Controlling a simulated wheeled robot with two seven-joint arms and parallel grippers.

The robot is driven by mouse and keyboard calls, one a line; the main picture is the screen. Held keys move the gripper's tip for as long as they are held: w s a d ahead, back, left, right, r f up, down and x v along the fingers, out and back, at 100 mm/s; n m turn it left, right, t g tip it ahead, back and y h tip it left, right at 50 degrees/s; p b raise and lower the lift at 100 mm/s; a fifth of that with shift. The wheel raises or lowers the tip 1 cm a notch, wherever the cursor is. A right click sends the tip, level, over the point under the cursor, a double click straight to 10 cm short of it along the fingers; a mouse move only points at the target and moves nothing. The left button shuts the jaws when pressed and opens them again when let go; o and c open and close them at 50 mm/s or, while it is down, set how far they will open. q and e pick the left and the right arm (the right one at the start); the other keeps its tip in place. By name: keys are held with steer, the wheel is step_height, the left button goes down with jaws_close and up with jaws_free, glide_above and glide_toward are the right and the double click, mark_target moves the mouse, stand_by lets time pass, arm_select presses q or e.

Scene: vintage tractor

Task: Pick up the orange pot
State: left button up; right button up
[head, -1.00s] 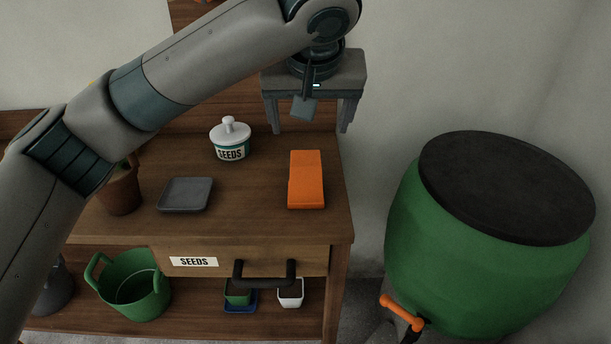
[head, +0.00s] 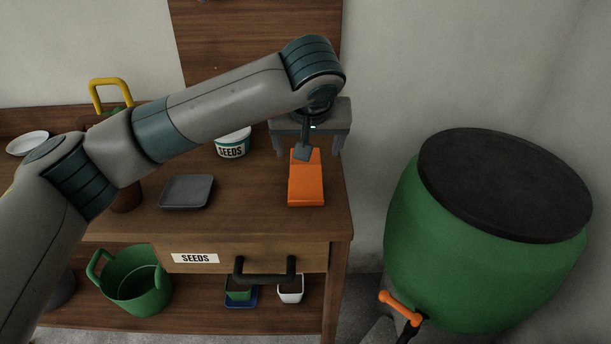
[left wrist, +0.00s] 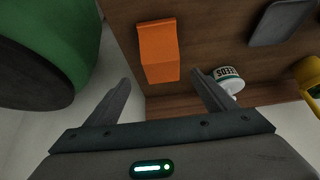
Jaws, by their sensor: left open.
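An orange block-like thing (head: 306,187), longer than it is wide, lies on the right part of the wooden bench top. It also shows in the left wrist view (left wrist: 158,50), ahead of the jaws; it looks more like a box or packet than a round pot. My left gripper (head: 308,151) is open and empty, at the far end of this thing in the head view. Its jaws (left wrist: 160,84) stand apart on either side in the left wrist view; I see no contact. A brown pot (head: 126,197) is mostly hidden behind my left arm. My right gripper is out of view.
A white SEEDS jar (head: 232,147) stands left of the gripper, partly behind my arm. A grey tray (head: 186,192) lies left of the orange thing. A green barrel (head: 485,270) with a dark lid stands right of the bench. A drawer handle (head: 264,280) juts out in front.

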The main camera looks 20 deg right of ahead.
mark_target(305, 176)
arm_select(q)
steer(key=shift+w+f, duration=0.25)
steer(key=shift+f, duration=0.1)
steer(key=shift+w+d+f, duration=0.1)
steer(key=shift+f, duration=0.1)
steer(key=shift+w+f, duration=0.25)
steer(key=shift+f, duration=0.05)
steer(key=p+x, duration=0.1)
steer(key=x, duration=0.3)
steer(key=shift+w+f, duration=0.1)
steer(key=shift+f, duration=0.1)
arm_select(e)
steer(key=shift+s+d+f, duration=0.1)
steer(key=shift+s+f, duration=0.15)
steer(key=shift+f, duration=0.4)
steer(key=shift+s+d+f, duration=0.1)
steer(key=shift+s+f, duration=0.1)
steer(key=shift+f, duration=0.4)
arm_select(q)
steer(key=c, duration=1.5)
